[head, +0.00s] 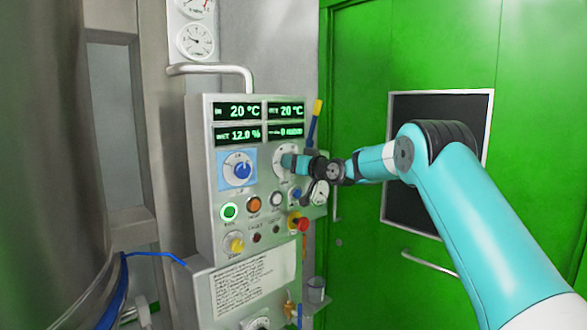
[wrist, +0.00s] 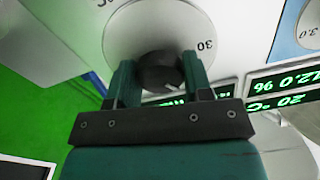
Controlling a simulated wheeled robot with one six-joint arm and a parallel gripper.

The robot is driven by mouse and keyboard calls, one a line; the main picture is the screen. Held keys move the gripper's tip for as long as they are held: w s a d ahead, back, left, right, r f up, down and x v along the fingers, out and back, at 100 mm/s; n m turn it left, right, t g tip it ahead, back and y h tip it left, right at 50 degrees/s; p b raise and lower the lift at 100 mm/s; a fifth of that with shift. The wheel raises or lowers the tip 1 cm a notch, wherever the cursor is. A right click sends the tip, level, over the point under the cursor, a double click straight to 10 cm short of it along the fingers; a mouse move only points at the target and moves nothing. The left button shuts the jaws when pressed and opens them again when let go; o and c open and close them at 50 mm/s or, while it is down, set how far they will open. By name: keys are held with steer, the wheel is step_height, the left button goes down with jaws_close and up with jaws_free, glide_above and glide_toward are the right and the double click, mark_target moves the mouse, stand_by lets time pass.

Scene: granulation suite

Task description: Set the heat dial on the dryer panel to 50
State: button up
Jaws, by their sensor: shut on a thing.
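The heat dial on the dryer panel (head: 199,190) is a pale round plate (head: 278,152), right of the blue-backed dial. In the wrist view its plate (wrist: 135,28) carries a "30" at the right and a "°C" at the top edge. Its dark round knob (wrist: 157,68) stands between the two fingers of my gripper (wrist: 159,78), which is shut on it. A short pale mark shows low on the knob; the number it faces is hidden. In the head view my gripper (head: 289,161) covers the knob.
Green displays (head: 238,112) read 20 °C, 20 °C and 12.0 %. The blue-knobbed dial (head: 238,170), a lit green button (head: 229,211), an orange button (head: 254,204) and a red emergency knob (head: 300,223) are close by. A green door (head: 355,60) stands behind my arm.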

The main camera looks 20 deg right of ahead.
steer(key=m, duration=0.6)
steer(key=m+p, duration=0.1)
steer(key=m, duration=0.5)
steer(key=shift+m, duration=0.3)
stand_by(0.4)
steer(key=o, duration=0.9)
steer(key=b+v, duration=0.6)
steer(key=v, duration=1.1)
steer(key=shift+s+d+b, duration=0.1)
steer(key=shift+s+b, duration=0.15)
steer(key=shift+b, duration=0.05)
